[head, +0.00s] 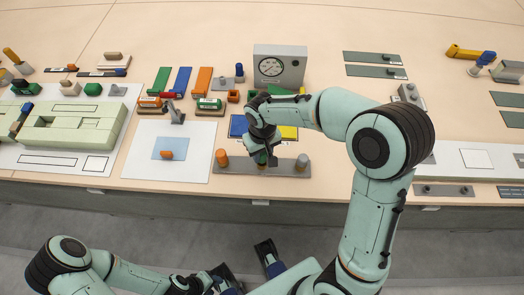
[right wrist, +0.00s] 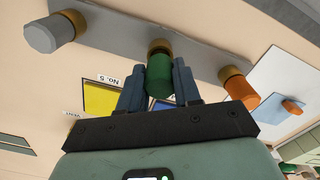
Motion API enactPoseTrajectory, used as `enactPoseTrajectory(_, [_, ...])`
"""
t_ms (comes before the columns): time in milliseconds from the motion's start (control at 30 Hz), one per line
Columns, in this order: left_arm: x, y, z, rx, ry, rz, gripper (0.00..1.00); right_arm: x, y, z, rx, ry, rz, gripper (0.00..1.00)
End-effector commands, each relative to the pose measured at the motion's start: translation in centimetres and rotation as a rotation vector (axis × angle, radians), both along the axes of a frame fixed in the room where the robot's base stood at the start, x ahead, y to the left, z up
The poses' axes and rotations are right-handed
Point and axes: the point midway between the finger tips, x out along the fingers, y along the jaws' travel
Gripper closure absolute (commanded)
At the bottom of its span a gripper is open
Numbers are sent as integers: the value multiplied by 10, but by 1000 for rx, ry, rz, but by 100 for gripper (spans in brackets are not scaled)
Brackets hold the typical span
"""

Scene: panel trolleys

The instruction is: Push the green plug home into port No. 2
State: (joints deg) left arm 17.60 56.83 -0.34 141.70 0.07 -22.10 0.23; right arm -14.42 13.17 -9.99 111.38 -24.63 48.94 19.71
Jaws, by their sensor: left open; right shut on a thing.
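The green plug (right wrist: 158,75) stands between the blue fingers of my right gripper (right wrist: 158,88), which is shut on it. Its far end meets the brass ring (right wrist: 158,46) of the middle port on a grey bar (right wrist: 195,48); how deep it sits I cannot tell. In the head view, my right gripper (head: 262,152) is over the middle of this bar (head: 285,169), mostly hiding the plug. An orange plug (head: 221,157) and a grey plug (head: 302,162) stand in the end ports. My left gripper (head: 250,274) is open and empty at the bottom, in front of the table edge.
A gauge box (head: 279,68) stands behind the bar. A yellow card (right wrist: 101,98) with a label lies beside the bar. A white sheet with a blue square (head: 169,148) lies to the left, and a pale green block (head: 70,128) further left. The table's front edge is just before the bar.

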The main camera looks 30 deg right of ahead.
Motion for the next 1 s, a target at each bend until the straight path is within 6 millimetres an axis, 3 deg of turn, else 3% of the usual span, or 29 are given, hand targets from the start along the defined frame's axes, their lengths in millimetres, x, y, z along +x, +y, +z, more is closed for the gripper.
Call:
enactPoseTrajectory(733, [-3, 0, -14, 0, 4, 0, 57, 0, 0, -20, 0, 1, 0, 100])
enactPoseTrajectory(767, [-3, 0, -13, 0, 4, 0, 57, 0, 0, -19, 0, 0, 0, 61])
enactPoseTrajectory(833, [-3, 0, -13, 0, 4, 0, 57, 0, 0, -19, 0, 0, 0, 38])
enactPoseTrajectory(1000, [-3, 0, -13, 0, 4, 0, 57, 0, 0, -19, 0, 0, 0, 37])
